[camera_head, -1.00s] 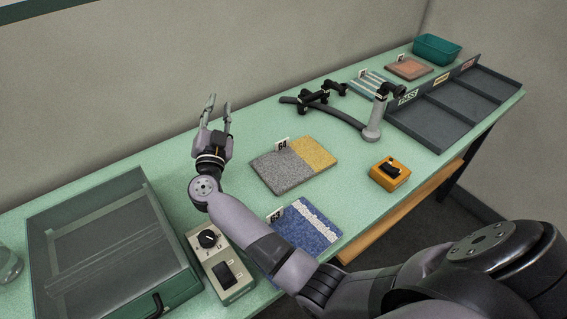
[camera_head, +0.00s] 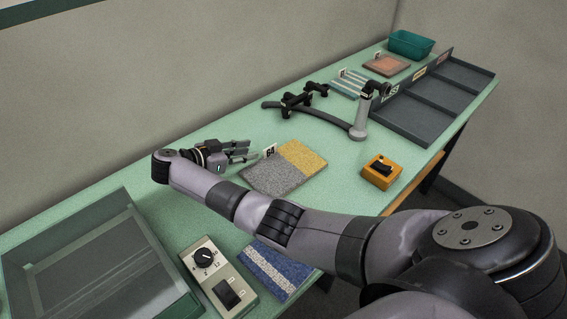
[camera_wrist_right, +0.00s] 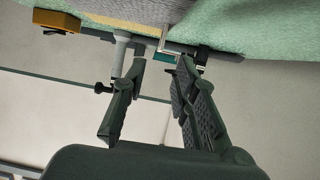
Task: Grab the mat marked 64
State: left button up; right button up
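The mat marked 64 (camera_head: 276,178) lies flat on the green table, grey on its left part and yellow on its right. A small white tag reading 64 (camera_head: 270,151) stands up at its back edge. My right gripper (camera_head: 254,151) is low over the table at the left of the tag, its fingers pointing at it. In the right wrist view my right gripper (camera_wrist_right: 162,62) is open, with the tag (camera_wrist_right: 163,38) just ahead of the gap and the mat (camera_wrist_right: 130,12) at the top. I cannot tell whether a finger touches the tag. My left gripper is not in view.
A blue mat with a white stripe (camera_head: 275,268) and a control box (camera_head: 218,278) lie in front. An orange switch box (camera_head: 381,172) and a grey post (camera_head: 360,122) stand right of the mat. A glass-topped case (camera_head: 95,265) is at left; a divided tray (camera_head: 425,112) is at right.

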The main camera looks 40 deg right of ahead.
aim_at(270, 148)
jog(key=x, duration=0.4)
jog(key=shift+d+p, duration=0.2)
jog(key=shift+p, duration=0.1)
jog(key=p+x, duration=0.1)
jog(key=x, duration=0.4)
jog(key=shift+f, duration=0.2)
jog(key=shift+c, duration=0.6)
grip_shut()
